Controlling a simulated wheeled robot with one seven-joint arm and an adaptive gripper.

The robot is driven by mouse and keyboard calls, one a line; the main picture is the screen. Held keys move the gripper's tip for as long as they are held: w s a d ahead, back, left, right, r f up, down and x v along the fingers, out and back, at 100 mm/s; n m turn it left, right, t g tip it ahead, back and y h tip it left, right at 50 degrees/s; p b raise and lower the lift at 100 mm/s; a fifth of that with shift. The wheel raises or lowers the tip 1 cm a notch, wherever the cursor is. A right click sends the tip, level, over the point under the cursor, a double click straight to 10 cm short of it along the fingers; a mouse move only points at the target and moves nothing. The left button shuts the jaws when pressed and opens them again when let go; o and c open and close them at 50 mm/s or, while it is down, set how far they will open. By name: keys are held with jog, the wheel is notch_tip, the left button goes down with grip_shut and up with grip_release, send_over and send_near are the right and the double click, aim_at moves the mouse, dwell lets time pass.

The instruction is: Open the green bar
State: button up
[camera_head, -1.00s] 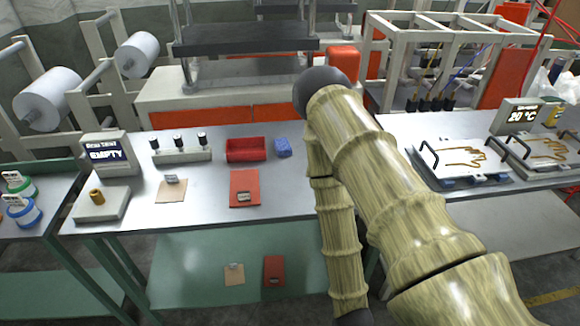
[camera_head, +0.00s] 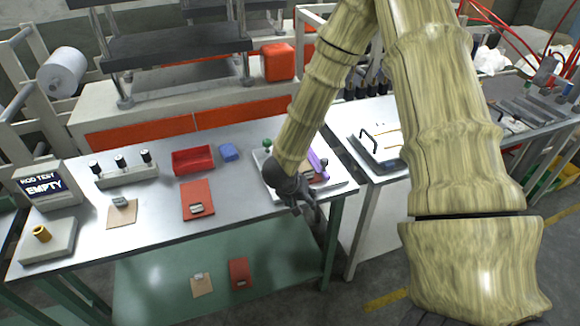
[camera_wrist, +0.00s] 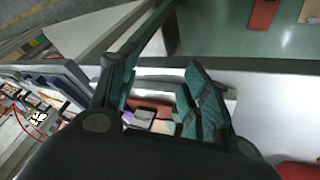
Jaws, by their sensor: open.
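A pale fixture plate (camera_head: 271,178) lies at the right end of the metal table, partly hidden by my arm. A small green piece (camera_head: 267,144) with a rounded top shows at its back left; I cannot tell whether it is the end of a green bar. A purple bar (camera_head: 318,163) lies tilted on its right side. My gripper (camera_head: 306,208) is at the front edge of the plate, pointing down. In the wrist view its teal-padded fingers (camera_wrist: 155,98) stand apart. A small dark-framed piece (camera_wrist: 142,117) shows between them; I see nothing gripped.
A second bench (camera_head: 372,185) stands to the right across a narrow gap. A green lower shelf (camera_head: 250,255) lies below the table.

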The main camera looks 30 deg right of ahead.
jog(key=w+a+r+m+y+b, duration=0.1)
jog(key=w+r+m, duration=0.1)
jog(key=w+r, duration=0.35)
jog(key=w+a+r+m+b, duration=0.1)
jog(key=w+r, duration=0.2)
jog(key=r, duration=0.6)
jog(key=shift+t+y, duration=0.3)
jog(key=shift+d+p+x, duration=0.2)
jog(key=shift+p+x, duration=0.8)
jog(key=shift+x, duration=4.5)
grip_shut()
